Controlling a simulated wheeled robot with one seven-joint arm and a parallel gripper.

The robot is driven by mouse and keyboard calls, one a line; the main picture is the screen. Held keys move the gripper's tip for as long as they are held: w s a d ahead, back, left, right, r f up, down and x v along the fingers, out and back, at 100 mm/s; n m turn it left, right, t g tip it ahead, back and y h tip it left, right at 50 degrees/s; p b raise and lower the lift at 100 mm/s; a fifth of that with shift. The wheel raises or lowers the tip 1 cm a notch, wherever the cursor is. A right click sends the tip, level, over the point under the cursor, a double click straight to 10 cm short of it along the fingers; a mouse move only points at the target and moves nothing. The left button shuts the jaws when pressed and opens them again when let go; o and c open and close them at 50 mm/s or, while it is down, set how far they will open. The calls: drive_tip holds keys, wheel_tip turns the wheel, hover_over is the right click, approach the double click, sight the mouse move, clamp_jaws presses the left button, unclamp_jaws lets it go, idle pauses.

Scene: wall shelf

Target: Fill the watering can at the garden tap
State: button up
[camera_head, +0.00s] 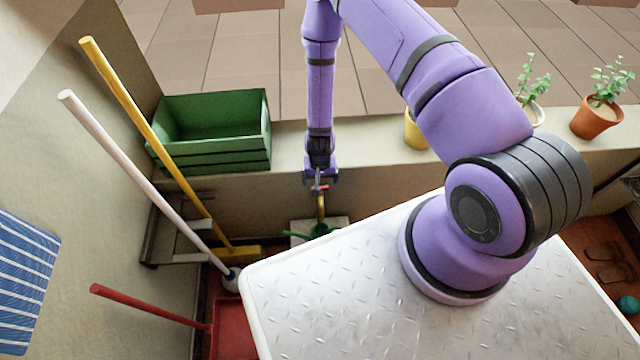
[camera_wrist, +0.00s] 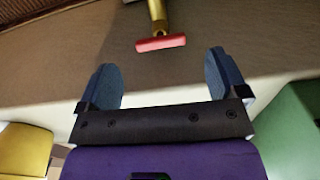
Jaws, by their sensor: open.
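The garden tap (camera_head: 321,206) has a brass body and a red handle and stands out from the low wall. In the wrist view its red crossbar handle (camera_wrist: 160,43) lies just beyond and between my fingertips, apart from both. My gripper (camera_head: 320,181) is open and empty, close above the tap; its two blue fingers also show in the wrist view (camera_wrist: 163,80). A green thing (camera_head: 321,231), probably the watering can, is below the tap on a pale block (camera_head: 338,226). It is small and partly hidden, so I cannot tell its fill.
A green crate (camera_head: 213,155), a yellow pot (camera_head: 414,133) and potted plants (camera_head: 597,117) stand along the wall ledge (camera_head: 370,140). Yellow (camera_head: 150,135) and white (camera_head: 140,180) poles lean at left. A red dustpan (camera_head: 232,328) is on the floor below.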

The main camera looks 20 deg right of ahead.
wheel_tip(320, 180, up, 6)
drive_tip(key=shift+r, duration=0.15)
idle(0.6)
drive_tip(key=w+r+n+t+y, duration=0.1)
drive_tip(key=w+r, duration=0.2)
drive_tip(key=r, duration=0.7)
drive_tip(key=w+r, duration=0.3)
drive_tip(key=r, duration=0.6)
wheel_tip(320, 180, up, 18)
drive_tip(key=s+d+n+t, duration=0.1)
drive_tip(key=s+t, duration=0.1)
drive_tip(key=s+d+r+n, duration=0.1)
drive_tip(key=s+r, duration=0.4)
drive_tip(key=r, duration=0.3)
drive_tip(key=s+d+r, duration=0.2)
drive_tip(key=s+r, duration=0.3)
drive_tip(key=r, duration=0.3)
drive_tip(key=s+d+r+t, duration=0.1)
drive_tip(key=s+r, duration=0.2)
drive_tip(key=s, duration=0.4)
drive_tip(key=s+d+r+t+h, duration=0.1)
drive_tip(key=s+r, duration=0.3)
drive_tip(key=s, duration=0.4)
drive_tip(key=shift+s+d+r+n, duration=0.15)
drive_tip(key=shift+d+r+n, duration=0.2)
drive_tip(key=shift+d, duration=0.3)
